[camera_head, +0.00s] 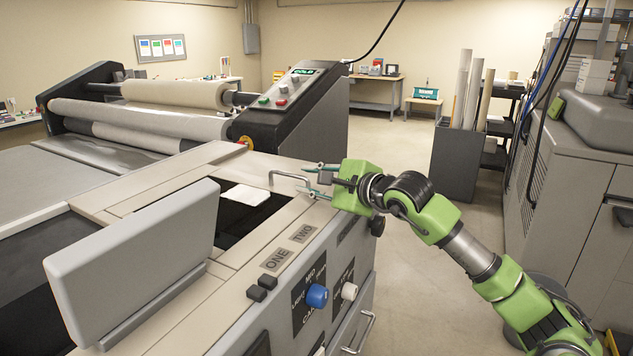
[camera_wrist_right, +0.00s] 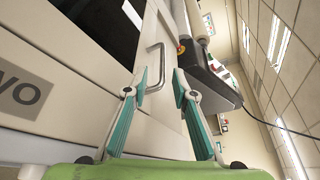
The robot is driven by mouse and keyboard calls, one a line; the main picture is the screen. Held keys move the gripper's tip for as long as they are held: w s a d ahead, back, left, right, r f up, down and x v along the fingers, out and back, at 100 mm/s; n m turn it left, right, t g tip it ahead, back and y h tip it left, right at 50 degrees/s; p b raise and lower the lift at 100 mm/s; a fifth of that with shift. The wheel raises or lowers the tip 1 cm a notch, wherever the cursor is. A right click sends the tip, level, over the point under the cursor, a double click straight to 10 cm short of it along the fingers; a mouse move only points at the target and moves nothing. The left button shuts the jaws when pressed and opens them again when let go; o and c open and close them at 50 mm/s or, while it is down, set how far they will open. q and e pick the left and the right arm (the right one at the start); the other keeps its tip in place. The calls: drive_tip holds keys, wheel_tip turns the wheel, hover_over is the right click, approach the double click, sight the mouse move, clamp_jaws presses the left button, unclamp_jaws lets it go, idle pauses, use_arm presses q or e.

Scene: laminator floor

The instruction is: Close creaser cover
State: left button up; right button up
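The machine that I take for the creaser has a grey flat panel (camera_head: 135,262) standing up and tilted beside a dark opening (camera_head: 235,222). The panel looks like its raised cover; no gripper touches it. A bent metal handle (camera_head: 289,175) rises from the top near the far end of the opening. My right gripper (camera_head: 308,180) is beside this handle, pointing at it. In the wrist view, its teal fingers (camera_wrist_right: 160,78) are apart, with the handle (camera_wrist_right: 158,68) just ahead near the left finger; I cannot tell whether they touch. My left gripper is out of view.
A white pad (camera_head: 246,195) lies at the opening. Buttons, a blue knob (camera_head: 317,296) and a white knob (camera_head: 349,291) are on the near side. The roller machine (camera_head: 290,108) stands behind. A dark bin with tubes (camera_head: 457,160) stands right; floor between is clear.

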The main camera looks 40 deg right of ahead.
drive_tip(key=shift+v, duration=1.15)
